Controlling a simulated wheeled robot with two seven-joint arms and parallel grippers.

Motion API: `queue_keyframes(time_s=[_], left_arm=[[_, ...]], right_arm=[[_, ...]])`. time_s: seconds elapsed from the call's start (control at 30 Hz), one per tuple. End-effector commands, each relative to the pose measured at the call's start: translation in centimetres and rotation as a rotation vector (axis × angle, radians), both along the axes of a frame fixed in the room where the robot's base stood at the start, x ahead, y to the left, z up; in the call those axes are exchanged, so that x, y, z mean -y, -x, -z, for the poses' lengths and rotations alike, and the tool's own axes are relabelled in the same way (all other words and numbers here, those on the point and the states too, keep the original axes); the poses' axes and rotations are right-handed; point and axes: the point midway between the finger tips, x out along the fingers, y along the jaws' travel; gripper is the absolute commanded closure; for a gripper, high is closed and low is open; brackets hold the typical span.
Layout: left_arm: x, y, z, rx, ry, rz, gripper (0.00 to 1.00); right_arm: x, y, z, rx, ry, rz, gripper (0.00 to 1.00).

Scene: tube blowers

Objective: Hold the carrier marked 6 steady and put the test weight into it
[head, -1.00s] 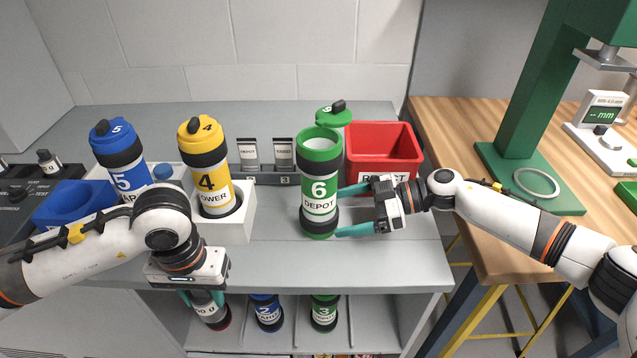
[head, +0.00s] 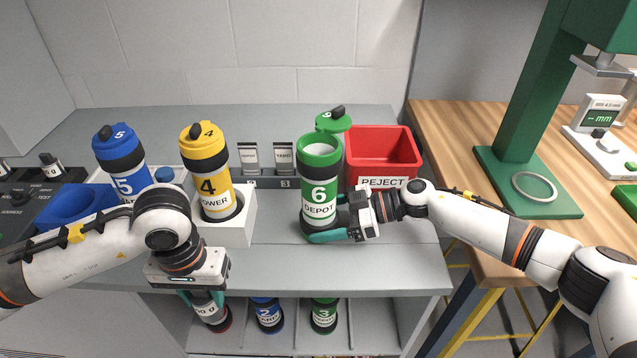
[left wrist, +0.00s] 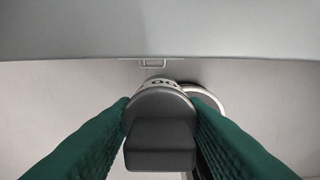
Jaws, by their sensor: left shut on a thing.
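The carrier marked 6 (head: 319,187), green and white with a DEPOT label, stands upright on the bench. Its top is open, and a green lid (head: 333,122) shows just behind it. My right gripper (head: 326,224) is at its lower part, with one teal finger across the front. The far finger is mostly hidden, so I cannot tell whether the jaws grip. My left gripper (head: 203,298) is shut on the test weight (head: 206,309) in front of the bench edge. The left wrist view shows the weight's dark knob (left wrist: 160,135) between the fingers and part of its white label.
Carrier 4 (head: 213,182) stands in a white holder left of carrier 6, and blue carrier 5 (head: 122,165) is further left. A red REJECT bin (head: 382,150) is close behind right. Carriers 2 (head: 267,315) and 3 (head: 324,315) are on the shelf below.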

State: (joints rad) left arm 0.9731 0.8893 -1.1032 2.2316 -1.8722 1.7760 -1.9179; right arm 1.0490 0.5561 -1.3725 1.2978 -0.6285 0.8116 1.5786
Motion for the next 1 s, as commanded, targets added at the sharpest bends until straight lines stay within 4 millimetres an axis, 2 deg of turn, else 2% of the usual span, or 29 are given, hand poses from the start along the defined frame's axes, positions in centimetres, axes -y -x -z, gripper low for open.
queue_keyframes(time_s=[0.33,0.43,0.53,0.67,0.8,1.0], left_arm=[[0.1,-0.1,-0.2,0.002,0.001,0.002,0.96],[0.6,-0.7,-1.3,0.007,0.003,0.019,0.96],[1.9,-2.6,-3.1,0.009,0.004,-0.002,0.96],[4.7,-5.6,-7.2,0.011,0.005,-0.038,0.96],[7.8,-8.2,-12.7,0.011,0.003,-0.071,0.96],[11.8,-10.1,-20.5,0.008,0.000,-0.086,0.96]], right_arm=[[0.0,0.0,0.0,0.000,0.000,0.001,0.41],[0.0,0.0,0.0,0.000,0.000,0.001,0.41],[0.0,0.0,0.0,0.000,0.000,0.001,0.41],[0.0,0.0,-0.1,0.000,0.000,0.001,0.41],[0.0,0.0,0.0,0.000,0.000,0.001,0.41],[0.0,0.0,0.0,-0.001,0.001,0.001,0.41]])
